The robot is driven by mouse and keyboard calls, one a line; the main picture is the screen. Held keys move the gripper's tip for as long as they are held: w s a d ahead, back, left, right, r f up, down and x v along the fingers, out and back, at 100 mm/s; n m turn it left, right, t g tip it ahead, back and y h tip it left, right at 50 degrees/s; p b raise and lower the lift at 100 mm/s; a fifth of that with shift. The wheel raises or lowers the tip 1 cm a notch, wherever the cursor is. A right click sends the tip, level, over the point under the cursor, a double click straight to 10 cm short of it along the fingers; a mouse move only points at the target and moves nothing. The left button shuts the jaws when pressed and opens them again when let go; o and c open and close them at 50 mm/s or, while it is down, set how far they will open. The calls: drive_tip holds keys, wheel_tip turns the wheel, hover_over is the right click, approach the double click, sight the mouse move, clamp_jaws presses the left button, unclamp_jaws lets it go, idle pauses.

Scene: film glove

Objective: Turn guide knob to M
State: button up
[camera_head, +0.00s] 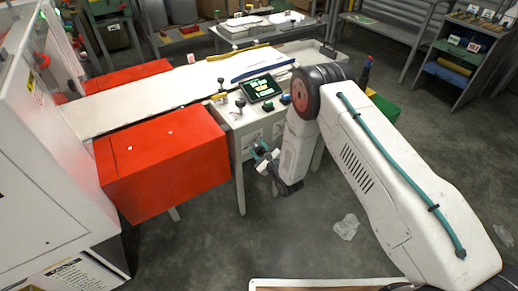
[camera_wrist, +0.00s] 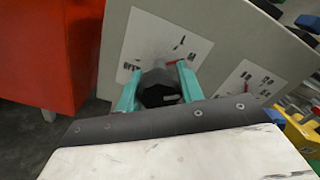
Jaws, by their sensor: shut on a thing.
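The guide knob (camera_wrist: 158,88) is a dark knob on the grey-white panel in the wrist view, in front of a white label plate (camera_wrist: 165,42) with dark marks. The marks are too small to read. A red pointer or mark shows near the knob's upper right. My gripper (camera_wrist: 157,85) has its two teal fingers shut on the knob, one on each side. In the head view my gripper (camera_head: 265,158) is at the front panel of the machine (camera_head: 262,128), and the knob is hidden there.
A second label plate (camera_wrist: 249,82) lies to the right on the same panel. A red box-shaped cover (camera_head: 165,160) stands just left of my gripper. A dark screen (camera_head: 261,87) and small controls are on the machine's top. Clear plastic litter (camera_head: 345,227) lies on the floor.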

sight(262, 152)
drive_tip(key=shift+w+r, duration=0.1)
drive_tip(key=o, duration=1)
drive_tip(key=shift+d, duration=0.15)
drive_tip(key=v, duration=0.7)
drive_tip(key=shift+s+d, duration=0.1)
drive_tip(key=shift+s, duration=0.3)
